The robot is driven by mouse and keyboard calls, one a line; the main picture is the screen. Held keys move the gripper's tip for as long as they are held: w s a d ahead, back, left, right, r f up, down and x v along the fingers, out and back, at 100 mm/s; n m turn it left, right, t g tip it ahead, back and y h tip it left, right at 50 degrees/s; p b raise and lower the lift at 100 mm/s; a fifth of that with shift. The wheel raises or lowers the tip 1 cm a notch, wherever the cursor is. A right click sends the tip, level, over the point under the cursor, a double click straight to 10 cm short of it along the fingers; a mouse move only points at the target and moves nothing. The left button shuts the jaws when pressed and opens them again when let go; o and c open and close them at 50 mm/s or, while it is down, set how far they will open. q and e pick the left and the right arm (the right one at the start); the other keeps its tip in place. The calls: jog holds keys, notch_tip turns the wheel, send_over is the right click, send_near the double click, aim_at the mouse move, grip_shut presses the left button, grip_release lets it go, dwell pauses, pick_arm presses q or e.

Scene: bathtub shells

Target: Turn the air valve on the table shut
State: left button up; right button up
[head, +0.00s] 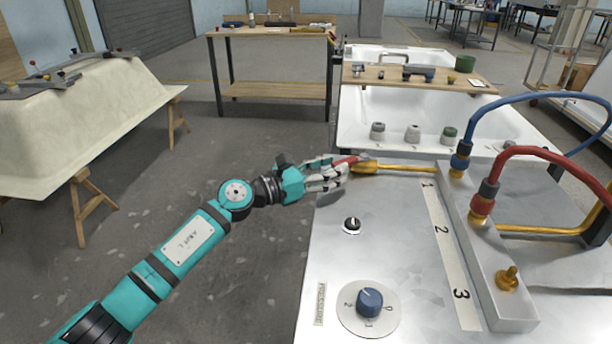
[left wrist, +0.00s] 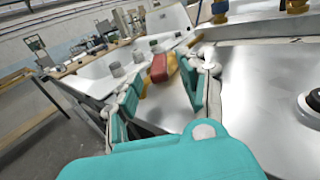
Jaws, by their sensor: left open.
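The air valve has a red lever (head: 345,161) and a brass body (head: 366,168) at the far left part of the metal table (head: 390,240), with a brass pipe running right from it. My left gripper (head: 340,173) is open at the valve's left end. In the left wrist view the red lever (left wrist: 158,68) lies between and just beyond the spread fingers of the gripper (left wrist: 160,92), with yellow brass showing beside it. I cannot tell whether a finger touches it. The fingers hide part of the lever in the head view. My right gripper is not in view.
A blue dial (head: 369,301) and a small black knob (head: 351,225) sit on the near table. A manifold (head: 485,240) with blue and red hoses stands at the right. White tubs (head: 410,112) lie beyond; a cream shell (head: 75,125) stands on trestles at left.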

pick_arm(q)
jog(key=v, duration=0.9)
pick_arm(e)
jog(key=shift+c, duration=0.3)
